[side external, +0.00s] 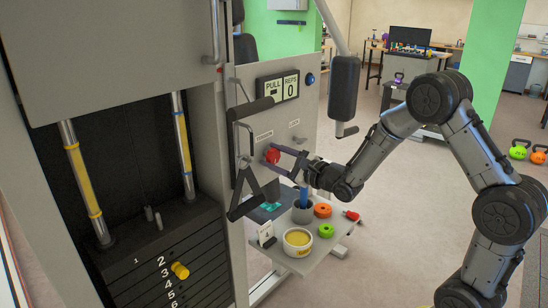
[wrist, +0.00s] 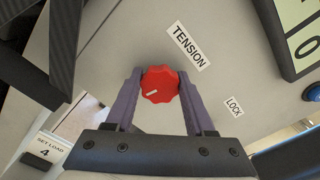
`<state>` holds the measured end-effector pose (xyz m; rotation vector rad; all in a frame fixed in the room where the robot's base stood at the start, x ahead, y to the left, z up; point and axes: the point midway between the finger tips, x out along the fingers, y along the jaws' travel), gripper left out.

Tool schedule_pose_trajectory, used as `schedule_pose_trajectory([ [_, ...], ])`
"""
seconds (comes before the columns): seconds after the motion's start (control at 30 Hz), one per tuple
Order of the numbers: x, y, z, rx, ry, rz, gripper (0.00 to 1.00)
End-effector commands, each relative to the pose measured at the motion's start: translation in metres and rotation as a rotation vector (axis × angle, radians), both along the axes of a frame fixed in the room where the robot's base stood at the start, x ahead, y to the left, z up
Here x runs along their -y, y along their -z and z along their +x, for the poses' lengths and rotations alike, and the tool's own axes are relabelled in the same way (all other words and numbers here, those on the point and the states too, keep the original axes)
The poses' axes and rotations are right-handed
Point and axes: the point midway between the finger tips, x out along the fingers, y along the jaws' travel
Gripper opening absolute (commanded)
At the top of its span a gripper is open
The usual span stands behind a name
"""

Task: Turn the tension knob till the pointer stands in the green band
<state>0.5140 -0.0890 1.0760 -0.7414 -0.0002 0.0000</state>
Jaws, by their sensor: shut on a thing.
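The red tension knob (wrist: 160,84) has a scalloped rim and sits on the grey panel below the TENSION label (wrist: 188,46). A short white mark on its face points to the lower left in the wrist view. My gripper (wrist: 160,82) is shut on the knob, with one purple-grey finger at each side. In the side view the knob (side external: 272,155) shows at the tips of my gripper (side external: 277,156). I cannot make out a green band or a separate pointer in either view.
A LOCK label (wrist: 234,107) is on the panel right of the knob. A black handle (side external: 247,150) hangs close left of my gripper.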

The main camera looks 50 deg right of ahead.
Motion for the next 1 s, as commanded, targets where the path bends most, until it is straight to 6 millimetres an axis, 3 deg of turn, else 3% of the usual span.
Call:
schedule_pose_trajectory([
  [0.67,0.0005,0.0009,-0.0005,-0.003,0.001,0.071,0.0],
  [0.7,0.0005,0.0009,-0.0005,-0.003,0.001,0.07,0.56],
  [0.87,0.0004,0.0007,-0.0004,-0.002,0.001,0.07,0.84],
  [1.0,0.0003,0.0004,-0.0002,-0.001,0.001,0.069,0.84],
])
